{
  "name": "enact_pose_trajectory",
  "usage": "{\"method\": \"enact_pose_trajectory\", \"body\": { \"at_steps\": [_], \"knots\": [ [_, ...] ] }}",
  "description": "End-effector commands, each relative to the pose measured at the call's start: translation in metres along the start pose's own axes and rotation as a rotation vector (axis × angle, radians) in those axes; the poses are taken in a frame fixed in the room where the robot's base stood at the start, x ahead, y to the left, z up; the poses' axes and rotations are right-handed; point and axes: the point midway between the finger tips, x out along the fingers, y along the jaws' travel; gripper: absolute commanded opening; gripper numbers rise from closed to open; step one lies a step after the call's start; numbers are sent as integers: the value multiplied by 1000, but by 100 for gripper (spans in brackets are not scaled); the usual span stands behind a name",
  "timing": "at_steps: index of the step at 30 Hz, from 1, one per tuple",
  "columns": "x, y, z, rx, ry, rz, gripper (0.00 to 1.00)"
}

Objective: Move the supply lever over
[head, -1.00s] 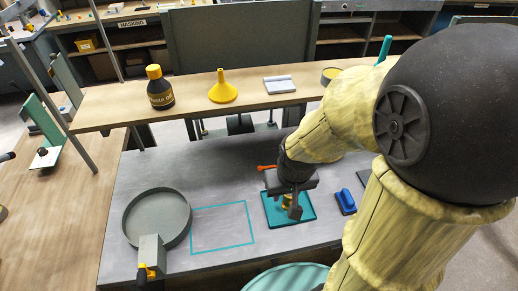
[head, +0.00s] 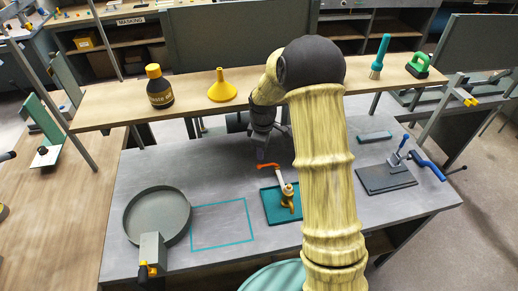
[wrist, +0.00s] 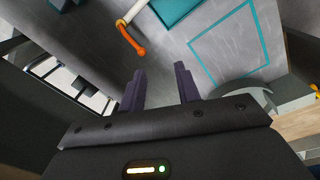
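The orange lever (head: 250,167) is on a valve with a white upper part and a yellow-brass body (head: 287,197), mounted on a teal plate (head: 270,207). The lever's handle points left, past the plate's back corner. The orange lever (wrist: 130,36) also shows in the wrist view near the top, with its bent end toward my fingers. My gripper (head: 261,154) is just behind the lever, apart from it. In the wrist view my gripper (wrist: 160,88) has its two dark fingers apart with nothing between them. My arm hides the table right of the valve.
A round grey pan (head: 157,217) and a teal outlined rectangle (head: 222,224) lie to the left. A shelf with a brown bottle (head: 160,88) and a yellow funnel (head: 221,88) runs behind. A grey plate with a blue lever (head: 428,165) is at the right.

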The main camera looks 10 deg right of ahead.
Motion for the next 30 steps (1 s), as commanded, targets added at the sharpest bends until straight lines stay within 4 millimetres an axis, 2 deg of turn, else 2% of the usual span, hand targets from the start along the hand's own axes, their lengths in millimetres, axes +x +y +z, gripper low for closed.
{"method": "enact_pose_trajectory", "body": {
  "at_steps": [1,6,10,14,24,30],
  "knots": [
    [16,13,-6,-74,-5,-15,33],
    [60,43,-19,-320,-11,-51,33],
    [80,55,-24,-432,-10,-66,33],
    [86,58,-25,-472,-9,-71,33],
    [88,57,-26,-474,-9,-70,33],
    [102,57,-24,-472,-10,-71,33]
  ]
}}
